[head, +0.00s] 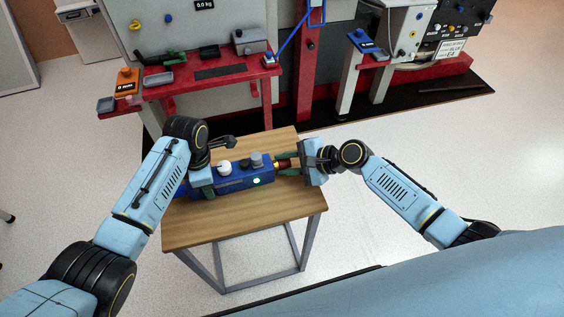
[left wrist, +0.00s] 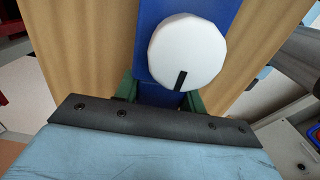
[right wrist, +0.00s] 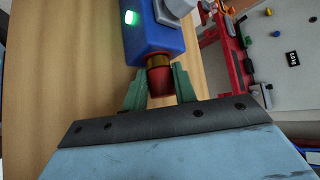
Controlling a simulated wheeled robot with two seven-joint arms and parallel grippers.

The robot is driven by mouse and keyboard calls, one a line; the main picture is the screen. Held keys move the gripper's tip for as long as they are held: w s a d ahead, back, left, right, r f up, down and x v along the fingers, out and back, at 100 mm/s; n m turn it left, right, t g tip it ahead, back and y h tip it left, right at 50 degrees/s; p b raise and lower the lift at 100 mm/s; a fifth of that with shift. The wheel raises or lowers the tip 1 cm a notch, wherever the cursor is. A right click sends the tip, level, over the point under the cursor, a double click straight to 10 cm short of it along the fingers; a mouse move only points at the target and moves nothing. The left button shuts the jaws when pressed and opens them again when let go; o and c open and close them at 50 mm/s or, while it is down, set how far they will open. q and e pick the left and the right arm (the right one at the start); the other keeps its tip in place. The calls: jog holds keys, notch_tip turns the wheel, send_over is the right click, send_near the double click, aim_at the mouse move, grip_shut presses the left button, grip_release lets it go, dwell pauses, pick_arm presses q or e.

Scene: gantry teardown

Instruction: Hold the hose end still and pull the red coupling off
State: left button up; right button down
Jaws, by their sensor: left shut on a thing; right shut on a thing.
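A blue box-shaped body (head: 233,181) with a white knob (head: 224,168), a grey knob and a lit green lamp lies on the wooden table; I take it for the hose end. The red coupling (right wrist: 160,82) sits at its right end, against a brass-coloured ring (right wrist: 158,61). My right gripper (head: 288,164) has its green fingers shut on the coupling from the right. My left gripper (left wrist: 160,98) is shut on a narrower blue part at the body's left end, beside the white knob (left wrist: 181,52). In the head view my left arm partly hides that grip.
The small wooden table (head: 245,231) has bare top in front of and behind the body. A red bench (head: 205,76) with an orange device (head: 127,83) and grey trays stands behind it. A grey and red machine (head: 410,40) stands at back right. The floor around is open.

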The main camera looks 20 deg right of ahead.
jog(key=shift+w+d, duration=0.1)
jog(key=shift+d, duration=3.2)
pick_arm(q)
jog(key=o, duration=1.2)
pick_arm(e)
notch_tip(320, 180, up, 7)
pick_arm(q)
notch_tip(320, 180, up, 12)
